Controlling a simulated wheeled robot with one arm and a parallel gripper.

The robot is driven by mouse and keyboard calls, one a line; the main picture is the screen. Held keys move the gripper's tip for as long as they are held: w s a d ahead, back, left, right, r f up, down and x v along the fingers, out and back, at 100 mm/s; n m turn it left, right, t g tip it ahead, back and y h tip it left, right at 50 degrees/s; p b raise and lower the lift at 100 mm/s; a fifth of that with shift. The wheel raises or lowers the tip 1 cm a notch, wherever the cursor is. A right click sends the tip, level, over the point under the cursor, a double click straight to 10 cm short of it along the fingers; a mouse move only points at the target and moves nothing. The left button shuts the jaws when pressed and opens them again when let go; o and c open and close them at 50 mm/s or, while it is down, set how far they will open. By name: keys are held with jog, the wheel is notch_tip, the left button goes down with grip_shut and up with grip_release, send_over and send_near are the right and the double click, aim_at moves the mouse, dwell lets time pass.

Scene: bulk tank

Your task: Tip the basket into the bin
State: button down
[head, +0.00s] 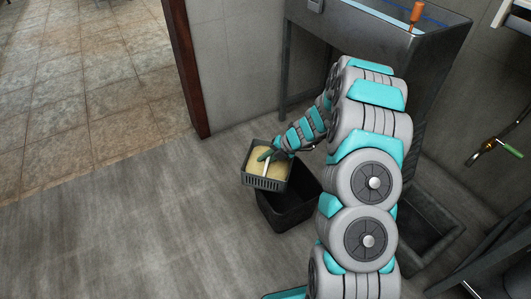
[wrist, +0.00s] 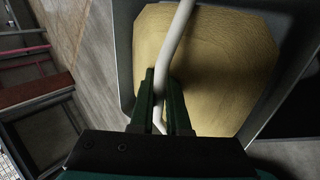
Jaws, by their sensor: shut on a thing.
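The basket (head: 265,183) is dark grey with slotted sides and a white handle (wrist: 177,38). It holds a pale yellow mass (wrist: 215,65) with a fairly smooth surface. My gripper (head: 266,156) is shut on the basket's handle; in the wrist view my gripper's green fingers (wrist: 163,100) close around the white bar. The bin (head: 285,208) is a black open tub on the floor. The basket hangs above the bin's far left part, looks near level and overlaps its rim in the head view. The bin's inside is partly hidden by the basket.
A dark metal tank (head: 385,42) on legs stands behind my arm, with an orange-handled tool on its rim. A grey floor trough (head: 425,235) lies at the right. A brown door post (head: 187,70) stands at the back left. The floor (head: 120,235) at left is clear.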

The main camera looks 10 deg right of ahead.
jog(key=shift+a+g+h+p, duration=0.1)
jog(key=shift+g+h+p, duration=0.35)
jog(key=shift+p, duration=1.65)
jog(key=shift+f+h+p, duration=0.4)
jog(key=shift+f+h, duration=0.05)
jog(key=shift+h, duration=0.1)
